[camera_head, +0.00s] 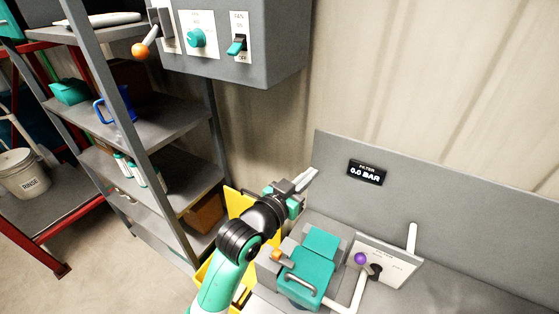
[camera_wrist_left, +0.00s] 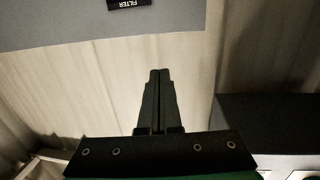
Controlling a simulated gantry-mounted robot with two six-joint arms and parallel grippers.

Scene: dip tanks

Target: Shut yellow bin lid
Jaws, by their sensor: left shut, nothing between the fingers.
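The yellow bin (camera_head: 204,271) stands low between the shelf and the grey bench in the head view, largely hidden by my left arm. A yellow panel (camera_head: 238,202), which looks like its raised lid, stands upright behind the arm. My left gripper (camera_head: 312,174) is up and to the right of that panel, in front of the grey back panel and wall. Its fingers are together and empty, as the left wrist view (camera_wrist_left: 159,74) also shows. The bin is not seen in the wrist view. My right gripper is not in view.
A teal-lidded unit (camera_head: 307,274) and a panel with a purple knob (camera_head: 388,262) sit on the bench right of the arm. A grey shelf (camera_head: 165,125) stands left. A grey control box (camera_head: 265,45) hangs above. Open wall lies between box and bench.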

